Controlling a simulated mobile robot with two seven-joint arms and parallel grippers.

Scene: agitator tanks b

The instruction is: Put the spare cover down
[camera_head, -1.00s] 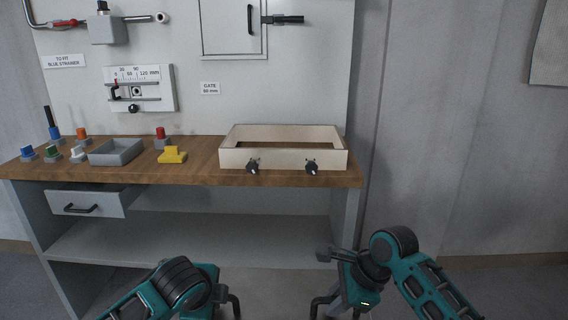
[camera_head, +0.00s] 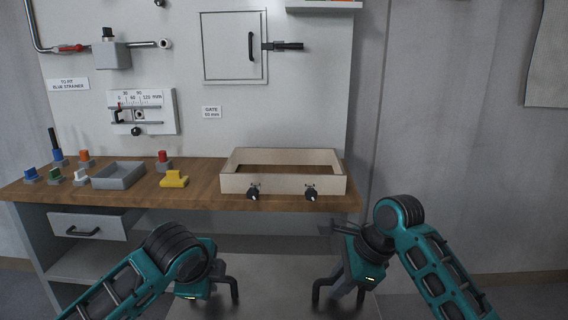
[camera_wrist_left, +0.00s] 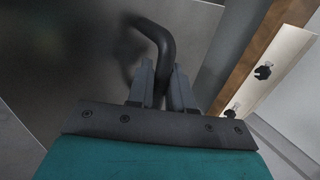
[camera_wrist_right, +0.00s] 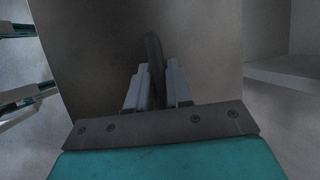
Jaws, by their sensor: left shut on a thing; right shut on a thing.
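The spare cover (camera_head: 275,285) is a flat grey sheet at the bottom of the head view, in front of the bench; its lower part is cut off. It has two bent black bar handles. My left gripper (camera_head: 222,285) is shut on its left handle (camera_wrist_left: 152,38), as the left wrist view shows. My right gripper (camera_head: 330,283) is shut on its right handle (camera_wrist_right: 153,48), as the right wrist view shows. The cover's grey face fills much of both wrist views (camera_wrist_left: 60,50). I see nothing under the cover.
The wooden bench top (camera_head: 210,195) carries a pale rectangular open frame (camera_head: 285,185) with two black knobs on its front. Left of it are a yellow block (camera_head: 174,180), a grey tray (camera_head: 118,176) and several coloured pegs. A drawer (camera_head: 88,226) and lower shelf are below.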

